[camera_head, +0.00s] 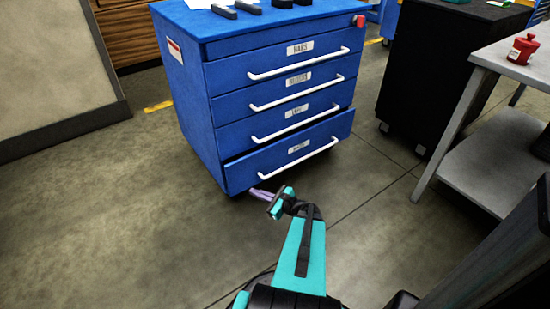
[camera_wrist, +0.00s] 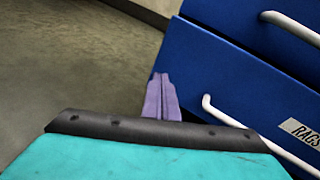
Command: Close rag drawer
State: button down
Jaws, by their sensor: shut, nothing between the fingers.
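The blue rag drawer (camera_head: 240,174) is the lowest drawer of a blue cabinet (camera_head: 190,95). In the wrist view the drawer front (camera_wrist: 215,75) shows a "RAGS" label (camera_wrist: 302,133) and the left end of the handle (camera_wrist: 225,115). My gripper (camera_head: 256,192) has purple fingers, shut and empty, near the drawer's lower left front. In the wrist view the fingers (camera_wrist: 162,80) appear left of the handle end; contact cannot be told.
The three upper drawers look shut. Floor (camera_head: 90,220) is clear at left.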

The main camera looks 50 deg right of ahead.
jog(key=s+d+r+m+h, duration=0.2)
jog(key=s+d+m+h, duration=0.1)
jog(key=d, duration=0.3)
jog(key=s+d+r+m+t+h, duration=0.1)
jog(key=s+d+r+m+h, duration=0.2)
jog(key=s+d, duration=0.3)
jog(key=shift+s+d+m+b, duration=0.15)
jog(key=shift+d+m+b, duration=0.2)
jog(key=shift+d, duration=0.4)
jog(key=b, duration=0.5)
send_near(270, 151)
jog(key=x, duration=0.6)
jog(key=shift+f, duration=0.3)
jog(key=shift+d, duration=0.1)
